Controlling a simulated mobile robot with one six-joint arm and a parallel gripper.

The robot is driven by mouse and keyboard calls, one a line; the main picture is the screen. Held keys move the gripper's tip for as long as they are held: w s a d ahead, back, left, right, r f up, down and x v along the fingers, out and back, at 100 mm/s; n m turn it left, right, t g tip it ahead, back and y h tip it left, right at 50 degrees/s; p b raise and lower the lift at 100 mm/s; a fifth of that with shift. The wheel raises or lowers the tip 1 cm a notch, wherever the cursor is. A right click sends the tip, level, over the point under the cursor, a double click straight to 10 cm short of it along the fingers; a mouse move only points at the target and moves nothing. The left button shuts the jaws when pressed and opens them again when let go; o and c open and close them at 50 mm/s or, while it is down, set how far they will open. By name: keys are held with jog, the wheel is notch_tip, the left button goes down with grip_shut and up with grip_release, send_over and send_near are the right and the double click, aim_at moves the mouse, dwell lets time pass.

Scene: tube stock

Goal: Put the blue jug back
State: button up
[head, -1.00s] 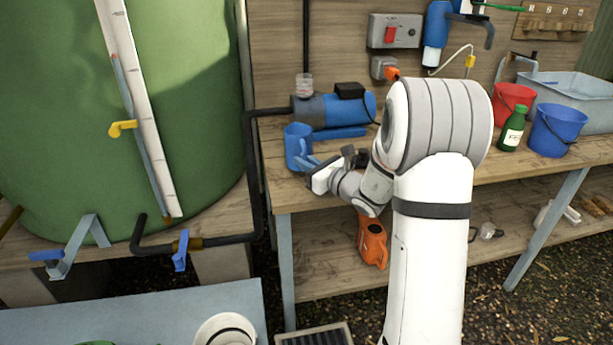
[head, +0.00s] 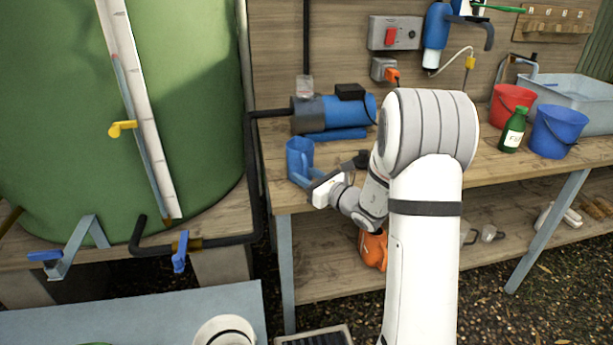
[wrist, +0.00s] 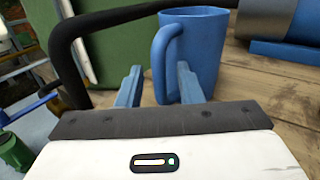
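The blue jug (head: 299,154) stands upright on the wooden bench near its left end, in front of the blue pump. The wrist view shows the jug (wrist: 205,52) close ahead, its loop handle facing the gripper's side. My gripper (head: 305,175) is at the jug's near side, low over the bench. In the wrist view the two blue fingers of my gripper (wrist: 158,84) are apart, with the lower handle showing between them and a gap beside it. The fingers seem not to press on the handle. The jug's far side is hidden.
A green tank (head: 60,100) stands left. A green bottle (head: 513,130), red bucket (head: 507,100) and blue bucket (head: 557,132) stand further right on the bench.

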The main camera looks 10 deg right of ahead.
jog(key=shift+r, duration=0.15)
jog(key=v, duration=1.1)
jog(key=s+a+n+g, duration=1.3)
jog(key=s+a+n, duration=0.1)
jog(key=s+n, duration=0.25)
jog(key=s+d+n+h, duration=0.7)
jog(key=s+n+h, duration=0.2)
jog(key=n, duration=0.3)
jog(key=shift+s+d+r+h+p, duration=0.15)
jog(key=shift+s+d+h+p, duration=0.2)
jog(key=shift+h, duration=0.25)
jog(key=shift+r+n, duration=0.1)
jog(key=shift+n, duration=0.15)
